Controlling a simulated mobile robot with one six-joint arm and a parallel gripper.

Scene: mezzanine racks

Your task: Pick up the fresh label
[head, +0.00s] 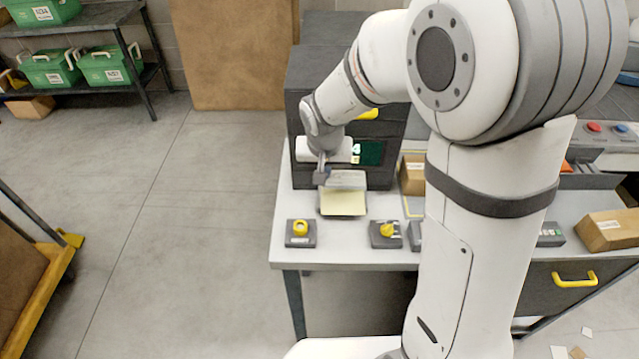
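A pale yellow sheet (343,203) lies in a dark-rimmed tray on the grey bench, in front of a dark cabinet-like unit (345,90) with a small green display (369,153). A light grey-white piece (348,179) shows just behind the sheet; I cannot tell whether it is the fresh label or part of the unit. My gripper (322,180) points down at the left end of this piece, in front of the unit. Its fingers are small and partly hidden, so I cannot tell whether they are open or hold anything.
Two dark boxes with yellow knobs (300,228) (386,229) stand along the bench's front edge. Cardboard boxes (412,174) (610,230) stand farther right. A panel with red and blue buttons (607,130) is at the right. My arm hides the bench's middle.

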